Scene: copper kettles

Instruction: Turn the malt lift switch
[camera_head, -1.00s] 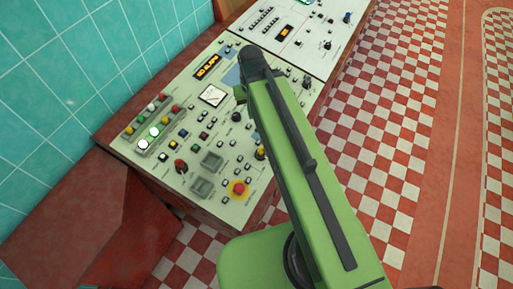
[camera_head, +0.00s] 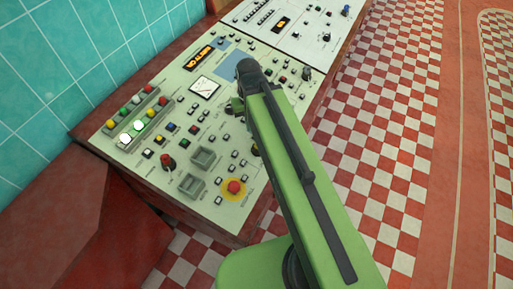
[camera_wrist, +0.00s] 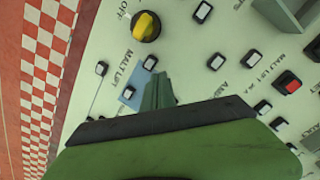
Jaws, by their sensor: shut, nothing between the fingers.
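The yellow rotary knob (camera_wrist: 146,26) with a dark base is at the top of the wrist view, with OFF printed beside it and a MALT LIFT label (camera_wrist: 125,68) near it. In the head view only a sliver of the yellow knob (camera_head: 255,149) shows beside my arm. My gripper (camera_wrist: 158,85) is shut and empty. In the wrist picture its tips lie below the knob and apart from it, over the panel near a blue patch with a white button. Whether the tips touch the panel I cannot tell. My arm mostly hides them in the head view.
The cream control panel (camera_head: 145,165) carries several buttons. A second white panel (camera_head: 270,38) adjoins behind. Checkered floor (camera_head: 380,150) lies open at right.

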